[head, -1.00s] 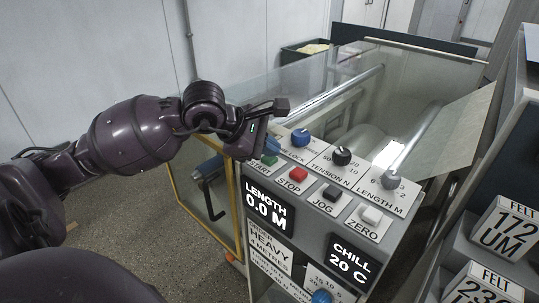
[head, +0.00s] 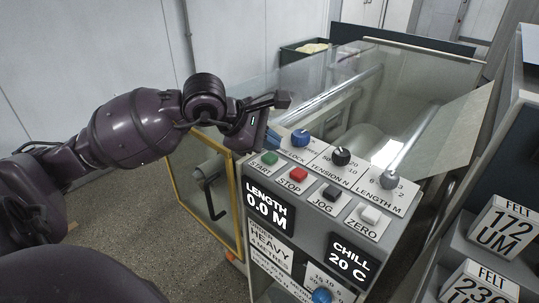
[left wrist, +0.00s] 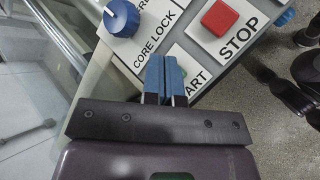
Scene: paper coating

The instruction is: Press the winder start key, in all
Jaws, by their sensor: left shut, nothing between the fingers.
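The winder start key is a green button (head: 270,158) above its START label (head: 262,168) on the sloping panel, left of the red stop key (head: 298,175). My left gripper (head: 273,140) is shut and empty, just above and behind the green key. In the left wrist view its blue fingertips (left wrist: 165,62) lie over the START card, between the core lock knob (left wrist: 121,19) and the red key (left wrist: 219,17). My right gripper is not in view.
The black jog key (head: 331,194) and white zero key (head: 371,215) are to the right. The length display (head: 266,205) reads 0.0 M.

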